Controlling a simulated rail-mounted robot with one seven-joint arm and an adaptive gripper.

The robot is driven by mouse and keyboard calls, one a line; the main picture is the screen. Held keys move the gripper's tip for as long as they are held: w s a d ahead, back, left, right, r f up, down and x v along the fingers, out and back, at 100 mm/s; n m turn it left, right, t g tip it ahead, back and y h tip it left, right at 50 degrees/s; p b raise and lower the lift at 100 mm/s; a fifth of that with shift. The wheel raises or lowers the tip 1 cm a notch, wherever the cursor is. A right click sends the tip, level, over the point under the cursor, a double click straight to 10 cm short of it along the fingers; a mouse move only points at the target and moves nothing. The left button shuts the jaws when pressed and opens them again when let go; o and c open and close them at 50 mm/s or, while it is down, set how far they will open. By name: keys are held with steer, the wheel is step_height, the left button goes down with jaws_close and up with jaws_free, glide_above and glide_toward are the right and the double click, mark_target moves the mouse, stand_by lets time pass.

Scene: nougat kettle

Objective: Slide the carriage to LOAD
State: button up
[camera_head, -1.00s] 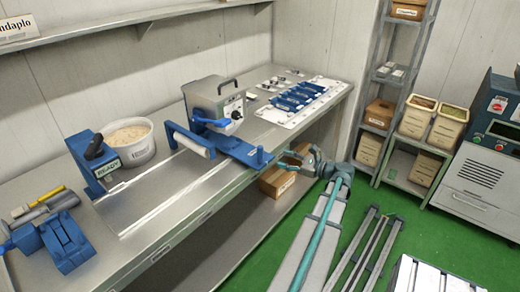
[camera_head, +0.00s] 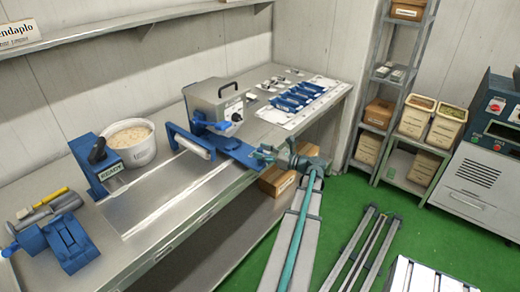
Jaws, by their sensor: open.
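The blue carriage (camera_head: 237,149) sits on the bench rails (camera_head: 185,193), on the right part of the track, with a white roller (camera_head: 195,146) on its left side. My gripper (camera_head: 263,155) is open at the carriage's front right end, where its upright blue knob stands. The fingers overlap the knob in the picture, and I cannot tell whether they touch it. A blue block with a READY sign (camera_head: 111,171) stands at the left end of the rails. I cannot make out a LOAD mark.
A grey box machine (camera_head: 213,103) stands behind the carriage. A white tub (camera_head: 131,148) is beside the READY block. Blue clamps (camera_head: 68,243) and tools lie at the front left. Blue moulds (camera_head: 292,98) lie at the back right. The rails between the READY block and carriage are clear.

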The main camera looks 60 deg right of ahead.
steer(key=shift+w, duration=0.6)
jaws_close()
